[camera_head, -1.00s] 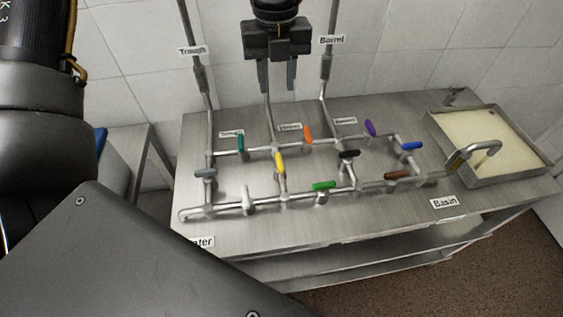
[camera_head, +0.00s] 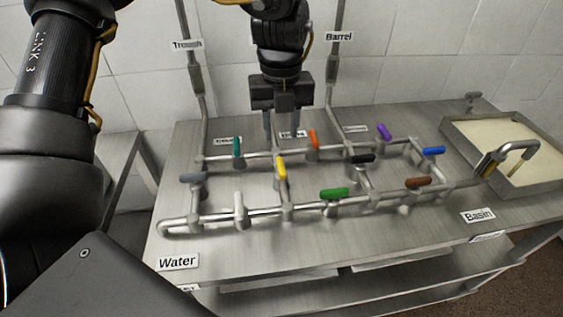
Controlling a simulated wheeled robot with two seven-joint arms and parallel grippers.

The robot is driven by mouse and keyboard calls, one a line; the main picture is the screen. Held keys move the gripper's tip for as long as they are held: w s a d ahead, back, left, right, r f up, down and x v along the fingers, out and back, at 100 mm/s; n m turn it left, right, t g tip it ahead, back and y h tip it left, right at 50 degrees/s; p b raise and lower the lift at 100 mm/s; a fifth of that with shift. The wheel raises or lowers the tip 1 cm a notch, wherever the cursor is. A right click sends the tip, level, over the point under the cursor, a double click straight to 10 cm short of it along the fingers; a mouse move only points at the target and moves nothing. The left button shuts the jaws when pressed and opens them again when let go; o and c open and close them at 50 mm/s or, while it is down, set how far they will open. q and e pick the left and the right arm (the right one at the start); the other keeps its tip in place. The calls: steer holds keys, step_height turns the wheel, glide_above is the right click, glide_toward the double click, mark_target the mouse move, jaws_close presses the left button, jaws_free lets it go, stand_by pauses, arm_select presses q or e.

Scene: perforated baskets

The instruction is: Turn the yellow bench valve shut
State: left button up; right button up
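The yellow bench valve (camera_head: 282,168) is a small lever on the pipework, near the middle of the metal bench. Its handle runs roughly along the short cross pipe between the rear and front pipes. My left gripper (camera_head: 281,128) points down just behind and above it, over the rear pipe. Its two fingers are apart with nothing seen between them, and they look clear of the yellow handle. My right gripper is not in view.
A teal handle (camera_head: 237,147) and an orange handle (camera_head: 314,139) flank my fingers closely. White (camera_head: 239,207), green (camera_head: 334,193), black (camera_head: 362,158) and other handles stand around. A basin (camera_head: 508,196) is at right. Vertical pipes rise behind.

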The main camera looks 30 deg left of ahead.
mark_target(281, 165)
arm_select(q)
step_height(281, 165, down, 9)
steer(key=shift+r, duration=0.2)
steer(key=shift+f, duration=0.5)
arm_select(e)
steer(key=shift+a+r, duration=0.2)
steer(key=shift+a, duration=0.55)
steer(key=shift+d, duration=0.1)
arm_select(q)
jaws_close()
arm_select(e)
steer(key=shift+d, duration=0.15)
